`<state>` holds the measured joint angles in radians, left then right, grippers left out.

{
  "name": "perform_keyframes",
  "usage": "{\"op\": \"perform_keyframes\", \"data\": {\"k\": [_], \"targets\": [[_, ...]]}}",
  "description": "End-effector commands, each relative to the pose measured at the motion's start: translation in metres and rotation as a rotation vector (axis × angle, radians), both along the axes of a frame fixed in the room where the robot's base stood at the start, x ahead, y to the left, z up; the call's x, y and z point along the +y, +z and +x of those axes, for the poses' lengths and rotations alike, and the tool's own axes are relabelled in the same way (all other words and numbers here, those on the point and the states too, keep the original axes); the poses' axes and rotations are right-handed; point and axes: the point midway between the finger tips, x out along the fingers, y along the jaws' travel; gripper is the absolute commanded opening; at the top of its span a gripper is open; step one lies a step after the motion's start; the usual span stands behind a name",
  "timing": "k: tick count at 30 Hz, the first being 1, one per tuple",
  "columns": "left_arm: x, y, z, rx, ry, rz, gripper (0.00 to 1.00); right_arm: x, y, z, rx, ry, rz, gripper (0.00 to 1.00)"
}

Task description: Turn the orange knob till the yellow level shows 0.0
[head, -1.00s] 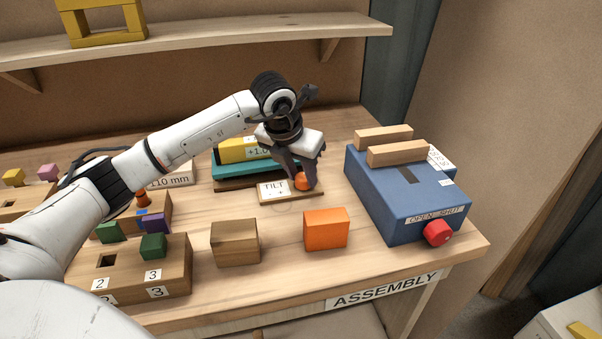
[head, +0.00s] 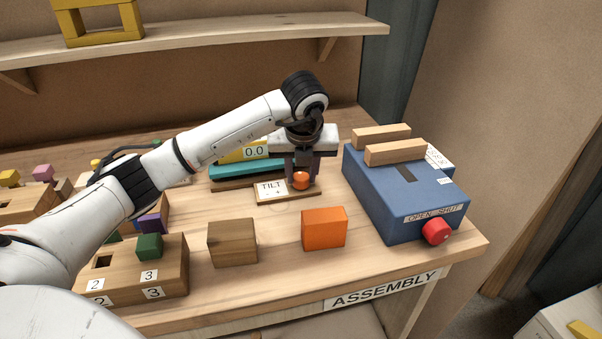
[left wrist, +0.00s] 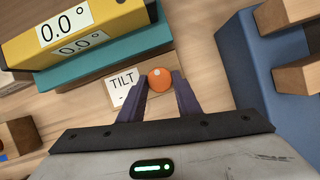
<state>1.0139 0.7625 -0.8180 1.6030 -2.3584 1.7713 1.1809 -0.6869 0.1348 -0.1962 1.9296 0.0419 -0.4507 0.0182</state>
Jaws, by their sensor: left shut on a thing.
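The orange knob (head: 301,180) sits on a small wooden board beside the TILT label (head: 271,190). It also shows in the left wrist view (left wrist: 160,79). My left gripper (head: 302,176) points down over the board and is shut on the knob, with a finger on each side. The yellow level (head: 232,152) lies on a teal block (head: 240,170) behind the board, partly hidden by my arm. Its display reads 0.0 in the head view; in the left wrist view the level (left wrist: 110,38) reads 0.0°. My right gripper is not in view.
A blue box (head: 400,200) with a red knob (head: 436,232) and two wooden bars stands to the right. An orange block (head: 324,229) and a brown block (head: 232,243) stand in front. Wooden holders with coloured pegs (head: 150,246) are at left.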

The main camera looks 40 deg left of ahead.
Motion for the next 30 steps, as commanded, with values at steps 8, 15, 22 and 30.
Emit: {"op": "perform_keyframes", "data": {"k": [8, 15, 22, 30], "targets": [[0.001, 0.002, 0.001, -0.005, 0.008, 0.001, 0.08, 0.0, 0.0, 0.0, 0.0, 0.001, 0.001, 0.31], [0.001, 0.002, 0.001, -0.005, 0.006, 0.0, 0.47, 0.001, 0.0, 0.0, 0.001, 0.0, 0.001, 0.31], [0.0, 0.001, 0.001, -0.002, 0.006, 0.0, 0.49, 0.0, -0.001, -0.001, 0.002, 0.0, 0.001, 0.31], [-0.005, 0.02, -0.005, -0.007, 0.004, -0.001, 0.49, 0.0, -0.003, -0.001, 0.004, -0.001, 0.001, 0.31]]}}
